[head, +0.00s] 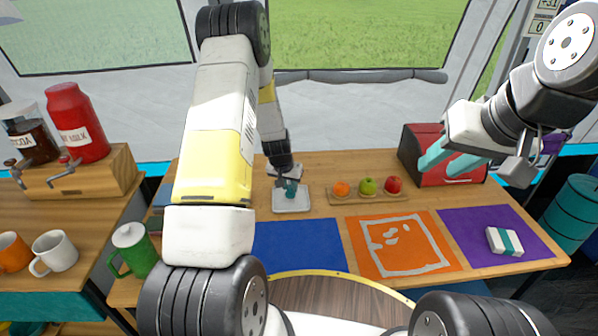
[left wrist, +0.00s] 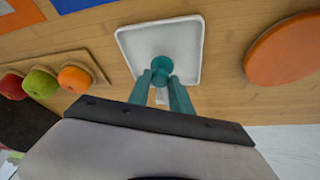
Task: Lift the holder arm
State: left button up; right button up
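A white square tray (head: 291,207) stands on the table, and a small teal round-topped piece rises over it. In the left wrist view the tray (left wrist: 187,32) lies below this teal piece (left wrist: 162,65). My left gripper (head: 288,188) points down over the tray. Its two teal fingers (left wrist: 161,78) sit on either side of the teal piece, very close to it; whether they grip it is unclear. I cannot make out which part is the holder arm. My right gripper (head: 449,160) is raised at the right, empty, with its fingers apart.
A wooden tray (head: 368,197) holds an orange, a green apple and a red apple. A red box (head: 424,150) stands behind it at the right. Blue (head: 299,248), orange (head: 432,230) and purple (head: 482,222) mats lie in front. A green mug (head: 132,249) stands at the left.

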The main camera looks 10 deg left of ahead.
pick_arm(q)
grip_shut()
jog(key=shift+w+r, duration=0.1)
dwell(1.2)
